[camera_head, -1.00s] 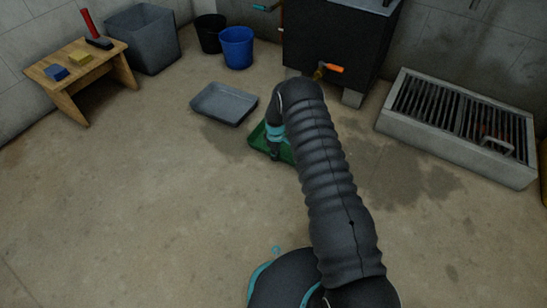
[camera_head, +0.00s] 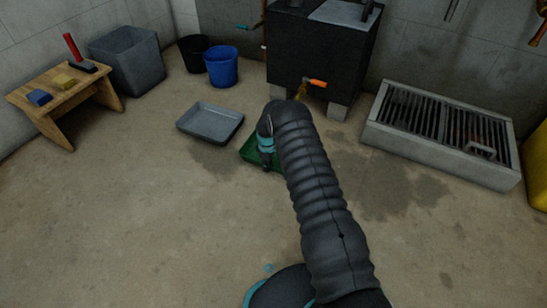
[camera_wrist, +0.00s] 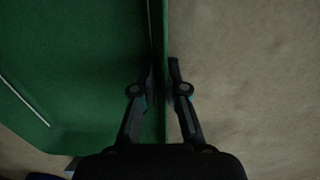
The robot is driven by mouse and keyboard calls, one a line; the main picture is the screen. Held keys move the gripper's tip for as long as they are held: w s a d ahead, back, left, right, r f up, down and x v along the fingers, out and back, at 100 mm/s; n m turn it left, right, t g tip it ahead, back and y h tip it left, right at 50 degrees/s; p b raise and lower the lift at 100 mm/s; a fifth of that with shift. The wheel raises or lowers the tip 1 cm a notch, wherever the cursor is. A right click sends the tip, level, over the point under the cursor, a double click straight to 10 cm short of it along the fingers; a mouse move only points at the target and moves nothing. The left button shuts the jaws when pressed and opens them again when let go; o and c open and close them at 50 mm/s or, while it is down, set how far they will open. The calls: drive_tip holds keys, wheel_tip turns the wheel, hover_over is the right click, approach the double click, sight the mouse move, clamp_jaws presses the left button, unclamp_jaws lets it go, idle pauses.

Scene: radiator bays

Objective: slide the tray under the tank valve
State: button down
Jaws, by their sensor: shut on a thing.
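A green tray (camera_head: 250,152) lies on the floor, mostly hidden behind my arm in the head view. It fills the left of the wrist view (camera_wrist: 75,70). My gripper (camera_wrist: 162,75) is shut on the tray's upright side wall (camera_wrist: 158,30), one finger on each side of it. In the head view, part of my gripper shows beside the arm. The dark tank (camera_head: 320,50) stands on blocks at the back. Its valve (camera_head: 315,83) has an orange handle and sits low on the front, beyond the green tray and to its right.
A grey tray (camera_head: 210,122) lies just left of the green one. Blue (camera_head: 221,66) and black (camera_head: 193,53) buckets stand behind it. A grate-topped trough (camera_head: 440,138) is at right, a wooden bench (camera_head: 60,110) at left. Floor in front is clear, with damp patches.

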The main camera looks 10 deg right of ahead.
sight(274, 161)
drive_tip(key=shift+w+d, duration=0.9)
drive_tip(key=shift+w, duration=0.25)
drive_tip(key=shift+w+d, duration=0.9)
drive_tip(key=shift+w, duration=0.25)
drive_tip(key=shift+w, duration=0.1)
